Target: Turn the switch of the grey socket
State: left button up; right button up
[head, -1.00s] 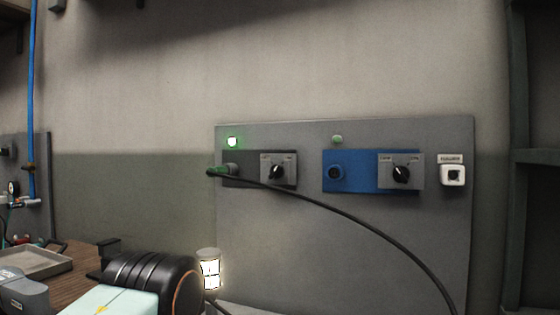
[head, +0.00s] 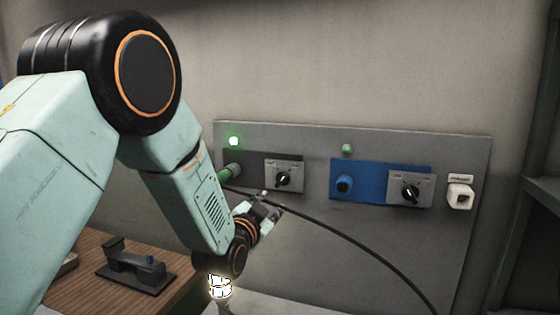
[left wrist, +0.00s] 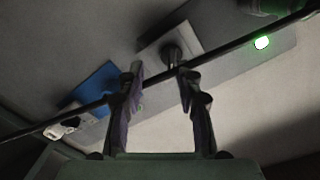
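The grey socket's switch (head: 283,179) is a black knob with a light mark on a light grey plate. A green plug (head: 231,171) with a black cable (head: 350,238) sits in the grey socket (head: 236,158). The green lamp (head: 234,141) above is lit. My left gripper (head: 270,207) is open and empty, just below and left of the switch in the head view. In the left wrist view my left gripper (left wrist: 160,78) has its fingers apart, with the switch (left wrist: 171,53) showing beyond the gap. The cable (left wrist: 45,127) crosses there too. My right gripper is out of view.
A blue socket (head: 340,187) with its own switch (head: 411,190) and a white button box (head: 460,196) sit to the right on the grey panel (head: 330,245). A glowing lamp (head: 219,286) stands below. A wooden table (head: 98,244) bears a dark device (head: 140,268) at left.

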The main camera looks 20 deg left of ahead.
aim_at(281, 180)
pick_arm(q)
jog(key=shift+t, duration=0.3)
jog(key=w+r, duration=0.1)
jog(key=w, duration=0.1)
jog(key=w+r+p, duration=0.1)
jog(key=w, duration=0.2)
jog(key=w+r, duration=0.1)
jog(key=w, duration=0.1)
jog(key=shift+w+d, duration=0.35)
jog(key=shift+w, duration=0.05)
jog(key=shift+w+p, duration=0.3)
jog(key=shift+w, duration=0.05)
jog(key=shift+w+a+f, duration=0.1)
jog(key=shift+w+a, duration=0.05)
jog(key=shift+a, duration=0.3)
jog(key=shift+d, duration=0.4)
jog(key=shift+c, duration=1.4)
jog(key=shift+w+a, duration=0.1)
jog(key=shift+a, duration=0.2)
jog(key=c, duration=0.4)
jog(key=shift+d, duration=0.1)
grip_shut()
